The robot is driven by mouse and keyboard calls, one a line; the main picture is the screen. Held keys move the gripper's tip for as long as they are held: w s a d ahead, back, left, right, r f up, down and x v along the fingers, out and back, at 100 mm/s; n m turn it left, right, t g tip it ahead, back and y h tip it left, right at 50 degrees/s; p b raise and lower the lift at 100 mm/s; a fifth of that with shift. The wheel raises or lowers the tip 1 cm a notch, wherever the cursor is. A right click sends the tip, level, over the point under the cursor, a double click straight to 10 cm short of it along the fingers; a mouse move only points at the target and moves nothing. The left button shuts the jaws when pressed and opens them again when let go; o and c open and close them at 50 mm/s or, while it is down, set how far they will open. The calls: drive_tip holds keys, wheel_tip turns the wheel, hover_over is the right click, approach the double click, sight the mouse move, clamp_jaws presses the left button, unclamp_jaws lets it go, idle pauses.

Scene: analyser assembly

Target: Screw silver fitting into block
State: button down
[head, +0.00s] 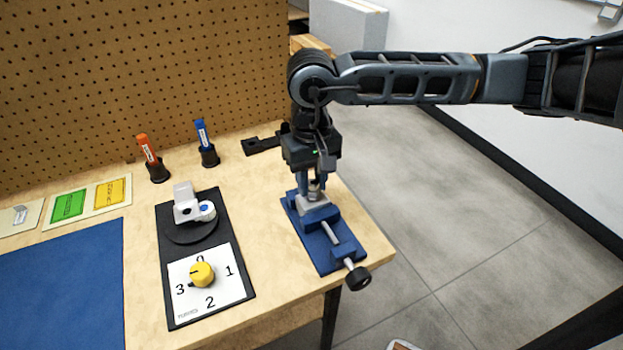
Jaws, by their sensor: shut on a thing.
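My gripper (314,180) points straight down over the blue vise (318,236) near the table's right edge. Its fingers are shut on the silver fitting (314,190), which is small and mostly hidden between them. A pale grey block (313,205) sits in the vise jaws right below the fingers. The fitting appears upright at the top of the block. I cannot tell from this view how deep it sits in the block.
A black panel (172,246) with a white device (188,203) and a yellow knob (201,274) lies left of the vise. Orange (147,148) and blue (202,132) markers stand in holders behind. The vise handle (357,277) juts toward the front edge. A pegboard (140,80) rises at the back.

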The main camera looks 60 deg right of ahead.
drive_tip(key=shift+f+b, duration=0.5)
drive_tip(key=shift+b, duration=0.85)
idle(0.4)
drive_tip(key=shift+f+m+b, duration=0.15)
drive_tip(key=shift+m+b, duration=0.5)
drive_tip(key=shift+m, duration=0.35)
drive_tip(key=shift+r+m+b, duration=0.2)
drive_tip(key=shift+m+b, duration=0.15)
drive_tip(key=shift+m, duration=0.65)
drive_tip(key=shift+f, duration=0.1)
drive_tip(key=shift+s+d+f+m+b, duration=0.1)
drive_tip(key=shift+m+b, duration=0.7)
drive_tip(key=shift+m, duration=0.3)
drive_tip(key=shift+r+m+b, duration=0.2)
drive_tip(key=shift+m+b, duration=0.1)
drive_tip(key=shift+m, duration=0.6)
